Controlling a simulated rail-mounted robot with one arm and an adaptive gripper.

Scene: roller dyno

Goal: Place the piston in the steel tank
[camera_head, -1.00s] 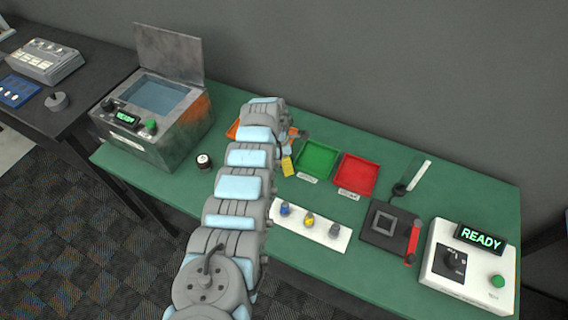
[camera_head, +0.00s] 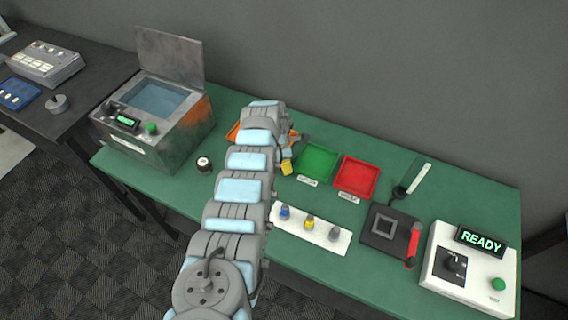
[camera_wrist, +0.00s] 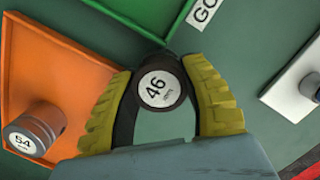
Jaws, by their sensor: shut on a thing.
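A dark round piston with a white label reading 46 (camera_wrist: 157,90) sits between the yellow fingers of my gripper (camera_wrist: 162,100) in the wrist view. My gripper is shut on it, at the right edge of the orange tray. In the head view the yellow fingers show at my gripper (camera_head: 287,168), but my arm hides the piston. The steel tank (camera_head: 168,145) stands at the left end of the green table, with its lid (camera_head: 170,55) raised and bluish liquid inside. Another grey piston, labelled 54 (camera_wrist: 36,130), is in the orange tray (camera_wrist: 88,75).
A green tray (camera_head: 316,161) and a red tray (camera_head: 357,177) lie to the right. A white strip (camera_head: 290,228) with several knobs is in front.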

